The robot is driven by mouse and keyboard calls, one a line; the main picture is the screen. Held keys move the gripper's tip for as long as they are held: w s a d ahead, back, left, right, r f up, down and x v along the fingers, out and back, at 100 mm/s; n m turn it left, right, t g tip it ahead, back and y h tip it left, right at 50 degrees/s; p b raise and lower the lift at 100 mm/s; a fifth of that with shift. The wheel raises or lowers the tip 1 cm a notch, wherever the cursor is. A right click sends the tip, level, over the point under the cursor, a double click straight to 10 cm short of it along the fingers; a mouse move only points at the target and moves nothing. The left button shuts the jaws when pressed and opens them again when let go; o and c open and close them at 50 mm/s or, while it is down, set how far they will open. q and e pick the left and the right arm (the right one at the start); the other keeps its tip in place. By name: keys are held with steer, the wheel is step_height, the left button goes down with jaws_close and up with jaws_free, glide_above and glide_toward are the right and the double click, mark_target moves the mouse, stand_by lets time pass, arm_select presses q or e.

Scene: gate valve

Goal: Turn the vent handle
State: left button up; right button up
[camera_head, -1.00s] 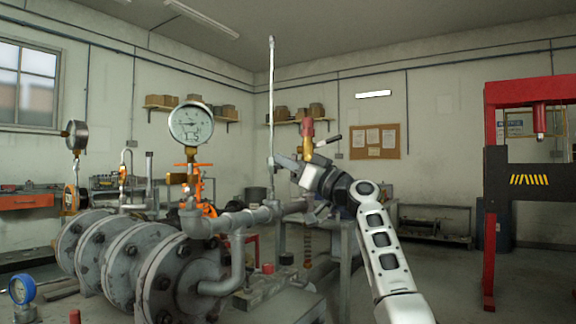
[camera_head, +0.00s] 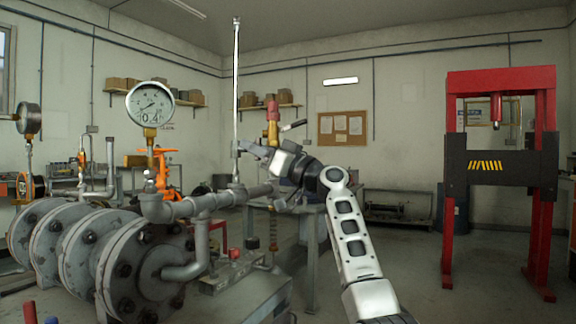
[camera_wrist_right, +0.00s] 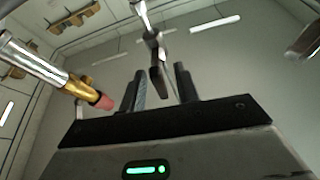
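A dark lever handle (camera_wrist_right: 156,58) on a bright metal stem hangs in the upper middle of the right wrist view. Its end lies between the two fingers of my right gripper (camera_wrist_right: 162,88), with gaps visible, so the gripper looks open around it. In the head view my right gripper (camera_head: 252,148) points left, close to the tall thin vertical pipe (camera_head: 236,85). A brass fitting with a red cap (camera_head: 272,122) stands just behind it and shows at left in the wrist view (camera_wrist_right: 80,87). Whether a finger touches the handle cannot be told. My left gripper is out of view.
Large grey flanged pipework (camera_head: 145,270) fills the lower left, with a round gauge (camera_head: 150,104) above it. A grey metal table (camera_head: 312,225) stands behind my right arm. A red press frame (camera_head: 451,200) stands at right, with open floor before it.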

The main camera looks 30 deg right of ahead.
arm_select(q)
steer(key=shift+d+r+t+h+b, duration=0.35)
steer(key=shift+r+b, duration=0.25)
steer(key=shift+b, duration=0.2)
arm_select(e)
steer(key=v, duration=1.4)
steer(key=shift+s, duration=0.2)
arm_select(q)
steer(key=shift+w+r, duration=0.1)
steer(key=shift+w, duration=0.1)
arm_select(e)
steer(key=shift+d+f, duration=0.1)
steer(key=shift+d, duration=0.05)
